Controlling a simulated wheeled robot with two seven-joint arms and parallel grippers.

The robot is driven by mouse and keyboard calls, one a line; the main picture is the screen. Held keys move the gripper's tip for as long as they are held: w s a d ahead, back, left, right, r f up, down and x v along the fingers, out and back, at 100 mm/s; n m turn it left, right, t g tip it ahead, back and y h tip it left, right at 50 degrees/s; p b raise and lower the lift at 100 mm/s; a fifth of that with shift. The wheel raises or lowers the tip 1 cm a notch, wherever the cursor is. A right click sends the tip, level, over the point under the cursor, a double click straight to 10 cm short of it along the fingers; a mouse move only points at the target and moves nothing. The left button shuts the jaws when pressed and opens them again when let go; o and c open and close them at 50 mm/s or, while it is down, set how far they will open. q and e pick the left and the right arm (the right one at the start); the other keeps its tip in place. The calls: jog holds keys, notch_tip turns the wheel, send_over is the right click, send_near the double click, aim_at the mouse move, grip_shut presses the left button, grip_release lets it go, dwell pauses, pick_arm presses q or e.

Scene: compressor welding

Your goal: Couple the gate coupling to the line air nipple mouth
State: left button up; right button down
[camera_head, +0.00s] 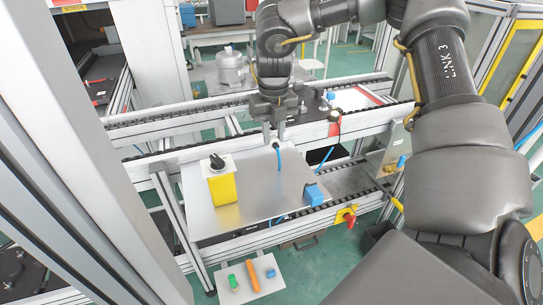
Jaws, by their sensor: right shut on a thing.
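My right gripper (273,137) points down above the grey metal plate in the middle of the picture. It is shut on a small dark piece with a short blue hose end (279,158) hanging below it; this looks like the gate coupling, though the fingers hide part of it. A dark round fitting (334,116) with a red part below it stands on the rail to the right of the gripper, apart from it. I cannot tell whether that is the line air nipple mouth. My left gripper is not in view.
A grey compressor (231,67) stands farther back. A small tray (245,293) in front holds coloured pieces.

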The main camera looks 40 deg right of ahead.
aim_at(274, 138)
notch_tip(274, 138, down, 3)
jog(key=shift+s+d, duration=0.1)
jog(key=shift+f, duration=0.45)
jog(key=shift+f+p, duration=0.3)
notch_tip(274, 138, down, 3)
jog(key=shift+f, duration=0.1)
jog(key=shift+f+b, duration=0.1)
jog(key=shift+b, duration=0.25)
jog(key=c, duration=1.2)
grip_release()
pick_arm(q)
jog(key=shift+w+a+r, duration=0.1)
pick_arm(e)
jog(key=shift+o, duration=0.2)
